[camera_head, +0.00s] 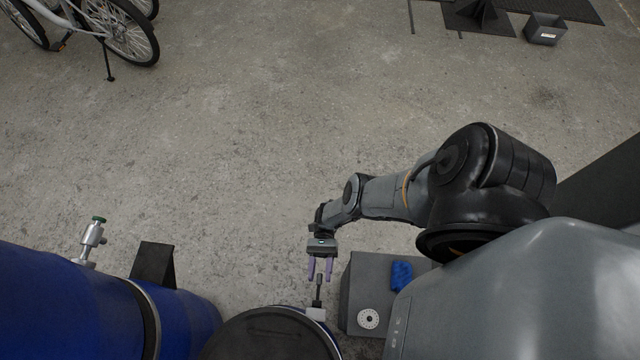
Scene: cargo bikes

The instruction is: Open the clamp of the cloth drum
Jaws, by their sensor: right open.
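A drum with a dark round lid (270,338) stands at the bottom centre, cut off by the lower edge of the view. At its upper right rim is a clamp with a pale block (316,314) and a thin dark lever (319,290) sticking up in the picture. My right gripper (320,275) is open, its two purple fingers pointing down in the picture towards the lever. The lever's tip lies between or just below the fingertips; I cannot tell whether they touch. My left gripper is out of view.
A blue barrel (60,305) with a metal tap (92,235) lies at the lower left. A grey box (365,275) right of the drum bears a blue cloth (402,275) and a white disc (368,318). Bicycles (128,40) stand far left. The middle floor is clear.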

